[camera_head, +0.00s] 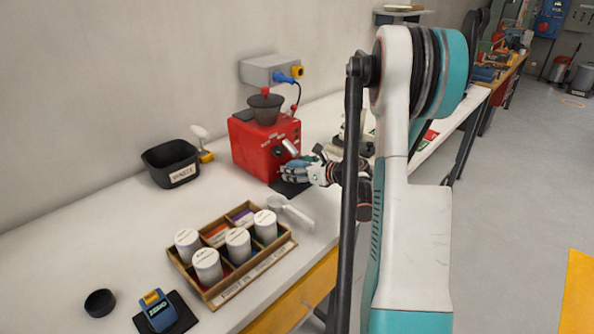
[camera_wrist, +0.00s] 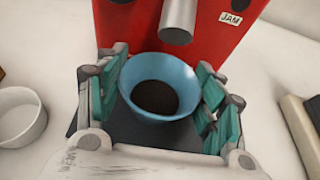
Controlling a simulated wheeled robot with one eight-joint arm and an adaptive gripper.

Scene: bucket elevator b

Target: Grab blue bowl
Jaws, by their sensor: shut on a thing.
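The blue bowl (camera_wrist: 184,76) stands upright on a dark mat under the metal spout of the red machine, with dark contents inside. My gripper (camera_wrist: 160,92) has its teal-padded fingers on the bowl's left and right sides, shut on it. In the head view my gripper (camera_head: 296,171) is at the foot of the red machine (camera_head: 259,149), and its fingers largely hide the bowl there.
A white scoop-like cup (camera_head: 291,213) lies close to my gripper. A wooden tray (camera_head: 217,304) with several white canisters stands in front. A black bin (camera_head: 158,169) is left of the machine.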

